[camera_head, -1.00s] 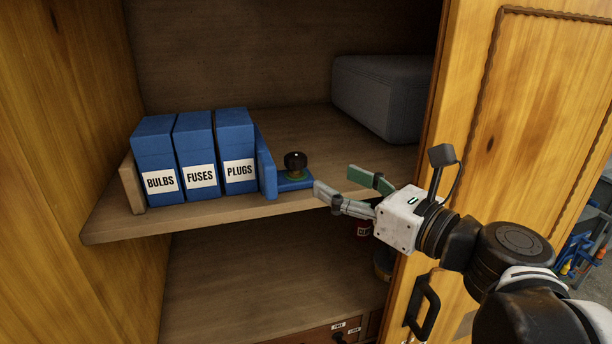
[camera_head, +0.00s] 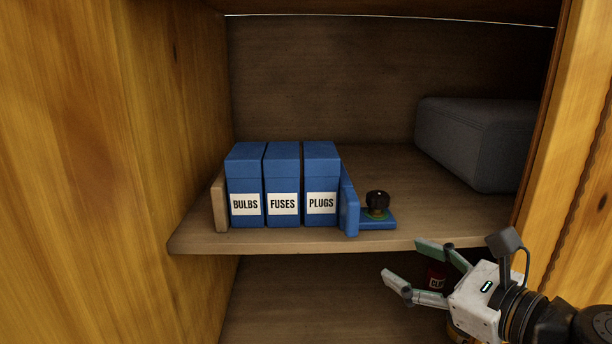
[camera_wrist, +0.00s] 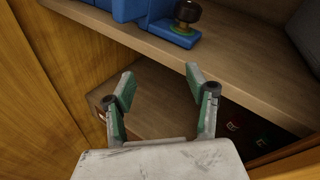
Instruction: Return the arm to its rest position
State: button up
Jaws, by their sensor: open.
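My gripper (camera_head: 410,260) is open and empty in the head view, at the lower right, in front of the upper shelf's front edge. In the wrist view its two green-padded fingers (camera_wrist: 160,80) are spread apart with nothing between them. My arm runs from the gripper to the bottom right corner of the head view. In the wrist view the fingers point toward the shelf edge, and the blue bookend (camera_wrist: 174,36) with a dark round knob (camera_wrist: 187,12) is beyond them, apart from the fingers.
The upper shelf (camera_head: 290,242) holds blue boxes labelled BULBS (camera_head: 245,185), FUSES (camera_head: 283,185) and PLUGS (camera_head: 321,185), beside the bookend (camera_head: 350,208). A grey case (camera_head: 475,140) sits at the back right. A red can (camera_head: 436,277) is below, partly hidden. Wooden cabinet walls (camera_head: 110,150) flank the shelf.

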jog(key=s+d+f+n+g+h+b, duration=0.1)
jog(key=s+f+n+g+h+b, duration=0.1)
jog(key=f+n, duration=0.8)
jog(key=s+d+f+n+g+h+b, duration=0.1)
jog(key=f+n+g+h+b, duration=0.3)
jog(key=f+n, duration=0.7)
jog(key=n+h+b, duration=0.1)
jog(key=n, duration=0.4)
jog(key=shift+s+d+g, duration=0.15)
jog(key=shift+s+g, duration=0.2)
jog(key=shift+g, duration=0.05)
jog(key=shift+f, duration=0.1)
dwell(0.4)
